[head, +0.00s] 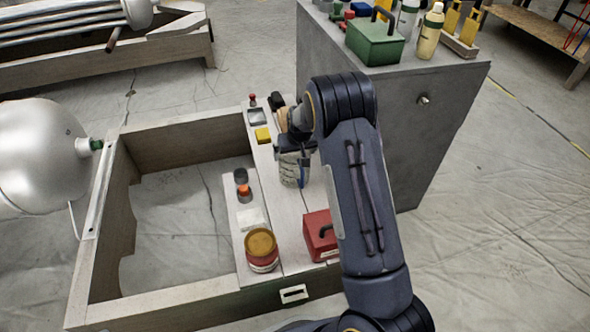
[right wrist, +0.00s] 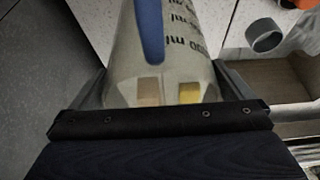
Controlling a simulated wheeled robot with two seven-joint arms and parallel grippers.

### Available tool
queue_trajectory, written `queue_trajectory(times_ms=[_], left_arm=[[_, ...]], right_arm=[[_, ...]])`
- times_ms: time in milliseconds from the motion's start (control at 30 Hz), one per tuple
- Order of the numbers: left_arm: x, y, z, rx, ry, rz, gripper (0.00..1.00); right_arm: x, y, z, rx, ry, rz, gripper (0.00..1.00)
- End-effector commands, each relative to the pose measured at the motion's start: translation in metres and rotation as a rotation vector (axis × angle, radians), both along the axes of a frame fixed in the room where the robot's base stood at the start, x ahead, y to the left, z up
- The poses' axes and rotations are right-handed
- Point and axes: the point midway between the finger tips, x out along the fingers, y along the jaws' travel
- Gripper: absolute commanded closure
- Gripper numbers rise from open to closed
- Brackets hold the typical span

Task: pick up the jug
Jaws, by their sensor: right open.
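The jug (head: 289,175) is a clear measuring jug with dark markings and a blue handle, standing on the pale plank at the right side of the wooden frame. My right gripper (head: 296,150) is over it and hides its upper part in the head view. In the right wrist view the jug (right wrist: 180,65) fills the space between the two fingers of my open right gripper (right wrist: 162,88). One finger shows on each side of it; I cannot tell whether they touch it. My left gripper is not in view.
A red box (head: 318,236) and a tin with a yellow lid (head: 261,250) stand nearer on the planks. A yellow block (head: 263,135) is just left of the jug. A grey cabinet (head: 440,120) with a green box (head: 375,42) stands behind right.

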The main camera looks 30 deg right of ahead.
Motion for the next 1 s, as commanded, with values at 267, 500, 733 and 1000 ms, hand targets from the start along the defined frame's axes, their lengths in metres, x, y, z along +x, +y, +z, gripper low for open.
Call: queue_trajectory(times_ms=[267, 500, 733, 1000], left_arm=[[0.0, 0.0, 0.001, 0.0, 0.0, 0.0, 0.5], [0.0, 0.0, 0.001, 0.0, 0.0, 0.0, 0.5], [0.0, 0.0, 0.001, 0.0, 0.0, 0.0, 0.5], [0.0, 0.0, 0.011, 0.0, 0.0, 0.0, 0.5]], right_arm=[[0.0, 0.0, 0.001, 0.0, 0.0, -0.001, 0.16], [0.0, 0.0, 0.001, 0.0, 0.0, -0.001, 0.46], [0.0, 0.0, 0.002, 0.0, -0.001, -0.001, 0.46], [0.001, 0.0, 0.025, 0.001, -0.004, -0.001, 0.46]])
